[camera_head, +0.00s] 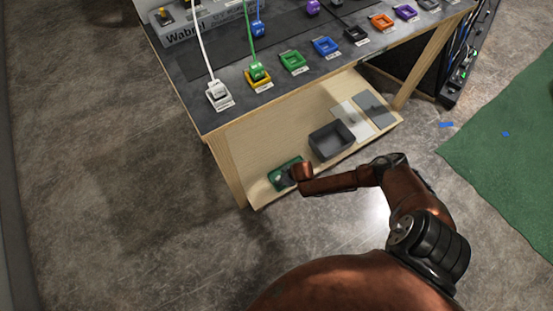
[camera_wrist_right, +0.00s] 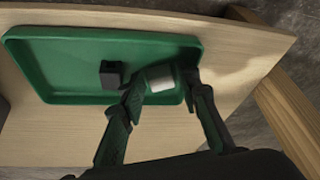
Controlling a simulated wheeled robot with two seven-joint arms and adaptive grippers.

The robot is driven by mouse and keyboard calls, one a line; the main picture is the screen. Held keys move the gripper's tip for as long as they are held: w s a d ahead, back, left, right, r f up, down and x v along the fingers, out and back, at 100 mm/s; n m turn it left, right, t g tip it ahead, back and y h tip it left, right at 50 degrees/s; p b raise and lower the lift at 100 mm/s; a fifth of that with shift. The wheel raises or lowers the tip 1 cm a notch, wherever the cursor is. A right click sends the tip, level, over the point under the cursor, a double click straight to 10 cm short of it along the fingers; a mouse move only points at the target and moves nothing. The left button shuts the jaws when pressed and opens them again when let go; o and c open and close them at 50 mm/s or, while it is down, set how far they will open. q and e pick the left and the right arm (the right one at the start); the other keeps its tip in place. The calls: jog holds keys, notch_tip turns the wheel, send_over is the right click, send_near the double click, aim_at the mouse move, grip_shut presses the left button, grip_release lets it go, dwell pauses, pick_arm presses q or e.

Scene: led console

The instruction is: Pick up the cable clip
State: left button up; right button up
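My right gripper (camera_wrist_right: 162,84) is over a green tray (camera_wrist_right: 60,97), its two fingers spread apart. A small white piece (camera_wrist_right: 160,78) lies in the tray, between the fingertips in the wrist view, with no clear contact. A small black block (camera_wrist_right: 113,75) is in the tray just left of the left finger. I cannot tell which of these is the cable clip. In the head view the tray (camera_head: 273,176) is on the low wooden shelf, partly covered by my right gripper (camera_head: 287,178). My left gripper is not in view.
The wooden shelf (camera_head: 245,150) also holds a dark open box (camera_head: 330,141) and flat light and grey plates (camera_head: 374,108). Above it is a dark tabletop (camera_head: 195,103) with coloured connectors and cables. A table leg (camera_wrist_right: 285,110) stands right of the tray.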

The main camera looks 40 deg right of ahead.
jog(key=shift+w, duration=0.1)
jog(key=shift+c, duration=0.5)
jog(key=c, duration=0.5)
jog(key=shift+r, duration=0.15)
